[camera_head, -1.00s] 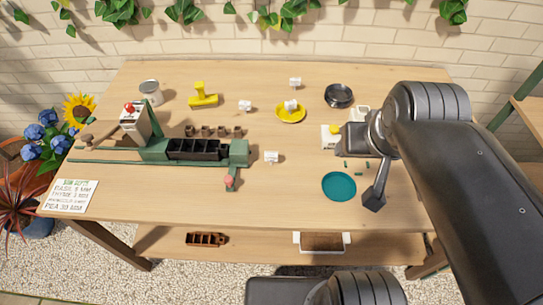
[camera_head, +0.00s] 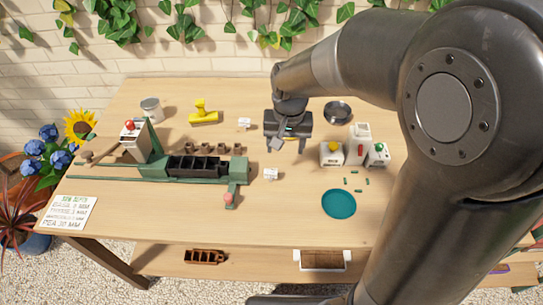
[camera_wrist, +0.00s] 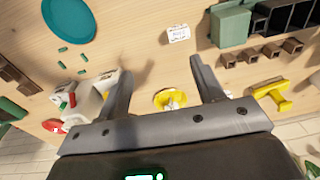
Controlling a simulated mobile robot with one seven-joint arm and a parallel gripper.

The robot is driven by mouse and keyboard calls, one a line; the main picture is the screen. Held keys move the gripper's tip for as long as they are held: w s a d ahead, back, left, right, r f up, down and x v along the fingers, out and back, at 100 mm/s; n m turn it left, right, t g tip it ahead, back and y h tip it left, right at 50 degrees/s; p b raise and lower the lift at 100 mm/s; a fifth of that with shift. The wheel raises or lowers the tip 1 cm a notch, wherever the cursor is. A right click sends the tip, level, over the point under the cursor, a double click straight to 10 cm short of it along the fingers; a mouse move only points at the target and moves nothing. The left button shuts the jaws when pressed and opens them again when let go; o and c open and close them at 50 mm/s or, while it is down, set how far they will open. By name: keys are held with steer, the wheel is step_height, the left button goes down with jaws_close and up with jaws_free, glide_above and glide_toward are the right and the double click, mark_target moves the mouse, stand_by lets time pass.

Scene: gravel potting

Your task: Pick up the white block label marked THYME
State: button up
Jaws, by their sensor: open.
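White block labels stand on the table. One is near the middle front (camera_head: 270,174), and its small print shows in the wrist view (camera_wrist: 179,34) but is too small to read surely. Another stands farther back (camera_head: 244,123). A third white block (camera_wrist: 171,103) sits on a yellow saucer (camera_wrist: 159,96). I cannot tell which is marked THYME. My gripper (camera_head: 287,147) is open and empty above the table, pointing down, and hides the saucer in the head view. In the wrist view the saucer shows between my fingers (camera_wrist: 162,68), beyond them.
A teal saucer (camera_head: 338,204) lies at right with green pellets beside it. White dispensers (camera_head: 359,145) stand right of my gripper. A green seeder with black cells (camera_head: 195,166) is at left. A yellow tool (camera_head: 203,115) and black dish (camera_head: 337,112) stand farther back.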

steer(key=g, duration=0.1)
glide_above(271, 171)
step_height(271, 171, down, 5)
steer(key=shift+s+d, duration=0.1)
steer(key=shift+d, duration=0.05)
steer(key=f, duration=1)
steer(key=shift+a+f, duration=0.2)
steer(key=shift+f, duration=0.15)
steer(key=c, duration=1.1)
steer(key=shift+o, duration=0.2)
